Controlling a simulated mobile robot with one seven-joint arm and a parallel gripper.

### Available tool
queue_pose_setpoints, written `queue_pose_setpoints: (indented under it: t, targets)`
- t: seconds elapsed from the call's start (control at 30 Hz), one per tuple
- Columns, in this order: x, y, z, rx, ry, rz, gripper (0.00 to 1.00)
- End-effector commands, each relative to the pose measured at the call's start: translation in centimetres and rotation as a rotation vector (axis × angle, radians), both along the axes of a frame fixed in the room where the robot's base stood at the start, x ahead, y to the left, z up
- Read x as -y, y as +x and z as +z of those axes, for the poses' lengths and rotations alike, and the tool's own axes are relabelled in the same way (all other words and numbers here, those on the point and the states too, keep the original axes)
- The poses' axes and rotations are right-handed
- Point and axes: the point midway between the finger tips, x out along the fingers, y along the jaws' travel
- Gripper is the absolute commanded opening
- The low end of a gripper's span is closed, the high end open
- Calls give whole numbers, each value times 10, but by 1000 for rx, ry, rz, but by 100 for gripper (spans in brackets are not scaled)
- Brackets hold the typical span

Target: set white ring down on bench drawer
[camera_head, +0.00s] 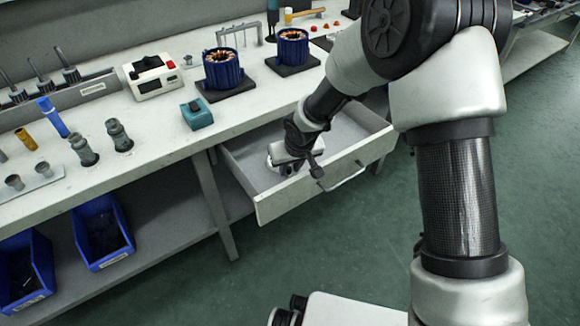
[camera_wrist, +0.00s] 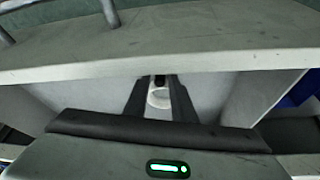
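The bench drawer (camera_head: 322,176) is pulled open under the bench top, with a pale grey inside. My gripper (camera_head: 284,168) reaches down into the drawer from above, towards its left end. In the wrist view my gripper (camera_wrist: 160,90) has its two dark fingers on either side of the white ring (camera_wrist: 158,98), and they appear to touch it. The drawer's grey inside (camera_wrist: 95,92) shows behind the fingers. I cannot tell whether the ring touches the drawer floor. In the head view the ring is mostly hidden by my gripper.
Blue bins (camera_head: 103,232) sit on the lower shelf. The green floor in front is clear.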

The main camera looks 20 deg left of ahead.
Motion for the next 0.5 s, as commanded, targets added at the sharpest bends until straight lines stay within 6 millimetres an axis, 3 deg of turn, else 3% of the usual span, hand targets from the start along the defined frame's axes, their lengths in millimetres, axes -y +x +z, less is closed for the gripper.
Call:
queue_pose_setpoints:
  t: [0.33, 0.5]
  targets:
    - [0, 0, 2, 0, 0, 0, 31]
    - [3, -4, 19, 1, 1, -1, 31]
